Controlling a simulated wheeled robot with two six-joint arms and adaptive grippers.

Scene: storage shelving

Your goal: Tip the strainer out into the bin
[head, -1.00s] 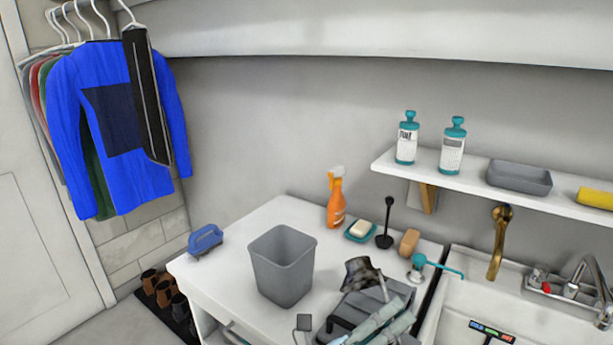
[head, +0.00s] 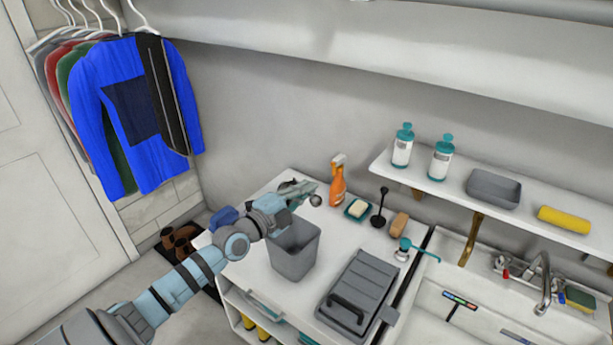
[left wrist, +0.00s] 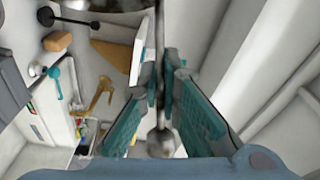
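The grey bin (head: 296,262) stands upright on the white counter in the head view. My left gripper (head: 301,193) is above the bin's rim, its arm reaching in from the left. In the left wrist view the teal fingers of my left gripper (left wrist: 160,85) are closed around a thin metal handle with a ball end (left wrist: 160,145). This is the strainer's handle; its metallic bowl (left wrist: 105,6) shows only in part at the top edge. In the head view the gripper hides much of the strainer, and I cannot tell its contents or exact tilt. My right gripper is out of view.
An orange spray bottle (head: 337,183), soap dish (head: 356,209), black utensil (head: 380,207) and brown brush (head: 398,223) stand behind and right. A grey lidded box (head: 362,285) takes up the front right counter. The sink is farther right.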

